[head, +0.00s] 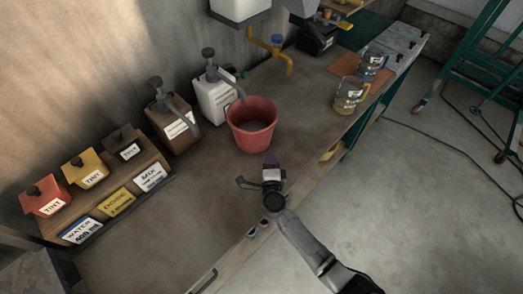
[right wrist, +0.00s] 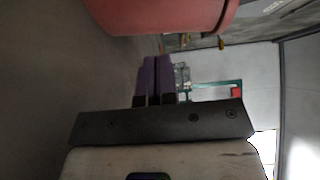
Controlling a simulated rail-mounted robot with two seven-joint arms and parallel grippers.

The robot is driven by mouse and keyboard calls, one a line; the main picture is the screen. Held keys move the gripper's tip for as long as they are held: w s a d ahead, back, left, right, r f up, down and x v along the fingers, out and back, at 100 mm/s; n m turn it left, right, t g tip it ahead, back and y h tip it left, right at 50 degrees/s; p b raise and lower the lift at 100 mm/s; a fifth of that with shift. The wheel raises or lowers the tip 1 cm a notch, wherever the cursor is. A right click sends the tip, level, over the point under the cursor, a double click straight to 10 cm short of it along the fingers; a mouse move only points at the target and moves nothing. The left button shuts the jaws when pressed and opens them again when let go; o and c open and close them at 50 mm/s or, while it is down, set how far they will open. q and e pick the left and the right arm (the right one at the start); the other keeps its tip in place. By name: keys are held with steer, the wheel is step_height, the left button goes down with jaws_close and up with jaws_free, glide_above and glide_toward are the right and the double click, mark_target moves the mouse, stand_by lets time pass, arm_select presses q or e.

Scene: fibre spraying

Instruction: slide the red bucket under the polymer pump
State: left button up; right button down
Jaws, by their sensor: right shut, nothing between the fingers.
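The red bucket (head: 251,125) stands upright on the workbench, open side up. Two pump containers stand behind and left of it: a white one (head: 213,100) and a brown one (head: 172,128). Their labels are too small to read, so I cannot tell which is the polymer pump. The white container's spout reaches toward the bucket's rim. My right gripper (head: 269,160) is just in front of the bucket, its purple fingers shut and empty. In the right wrist view the fingers (right wrist: 152,78) point toward the red bucket (right wrist: 165,15); contact is unclear. My left gripper is out of view.
A rack at left holds red (head: 45,203), yellow (head: 89,171) and dark (head: 126,148) tint boxes. Two glass jugs (head: 350,97) stand toward the bench's right end. The bench left of my right gripper is clear.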

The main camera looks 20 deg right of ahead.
mark_target(260, 143)
steer(key=w, duration=0.2)
steer(key=w+a, duration=0.1)
steer(key=w, duration=0.1)
steer(key=shift+a+b, duration=0.15)
steer(key=shift+b, duration=0.25)
steer(key=shift+w+a, duration=0.1)
steer(key=shift+w, duration=0.2)
